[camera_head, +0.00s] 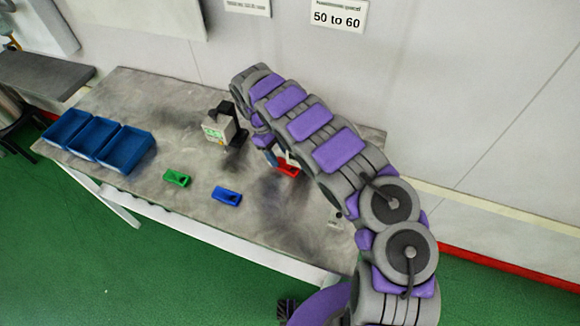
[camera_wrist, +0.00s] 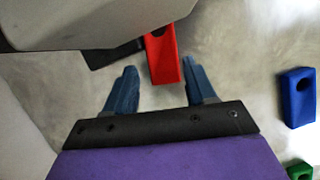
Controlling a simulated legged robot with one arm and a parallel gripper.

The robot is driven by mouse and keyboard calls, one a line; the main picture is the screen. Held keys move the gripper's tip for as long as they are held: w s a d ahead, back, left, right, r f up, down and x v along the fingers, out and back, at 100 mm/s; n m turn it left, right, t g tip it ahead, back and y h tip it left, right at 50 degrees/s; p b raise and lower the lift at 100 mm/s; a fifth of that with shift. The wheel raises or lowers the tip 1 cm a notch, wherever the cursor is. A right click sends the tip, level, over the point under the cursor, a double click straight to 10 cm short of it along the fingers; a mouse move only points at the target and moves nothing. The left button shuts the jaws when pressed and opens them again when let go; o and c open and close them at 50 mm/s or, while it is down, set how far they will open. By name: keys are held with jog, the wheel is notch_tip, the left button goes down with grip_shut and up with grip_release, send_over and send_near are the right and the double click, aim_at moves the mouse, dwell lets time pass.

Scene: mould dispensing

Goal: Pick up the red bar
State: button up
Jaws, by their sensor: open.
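The red bar (camera_wrist: 163,58) lies on the grey metal table. In the wrist view it sits ahead of my gripper (camera_wrist: 161,85), with its near end in the gap between the two blue fingers. The fingers are apart and nothing is held. In the head view the red bar (camera_head: 288,170) shows partly, beside my gripper (camera_head: 275,158) and partly hidden by my arm. I cannot tell the height of the fingers above the table.
A white and black device (camera_head: 218,127) stands close to the left of my gripper. A green bar (camera_head: 177,178) and a blue bar (camera_head: 227,196) lie toward the table's front. Blue bins (camera_head: 124,150) stand at the table's left end. A wall runs behind the table (camera_head: 150,100).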

aim_at(283, 163)
jog(key=a+f, duration=0.2)
jog(key=shift+s+a+f, duration=0.15)
jog(key=shift+s+f, duration=0.15)
jog(key=shift+f, duration=0.1)
jog(key=shift+s, duration=0.15)
jog(key=d, duration=0.3)
jog(key=shift+d+r, duration=0.1)
jog(key=shift+d, duration=0.3)
jog(key=shift+c, duration=0.2)
jog(key=shift+d, duration=0.2)
jog(key=shift+c, duration=0.8)
jog(key=shift+a, duration=0.75)
jog(key=c, duration=0.4)
jog(key=shift+c, duration=1.1)
jog(key=shift+d, duration=0.15)
jog(key=shift+r, duration=0.1)
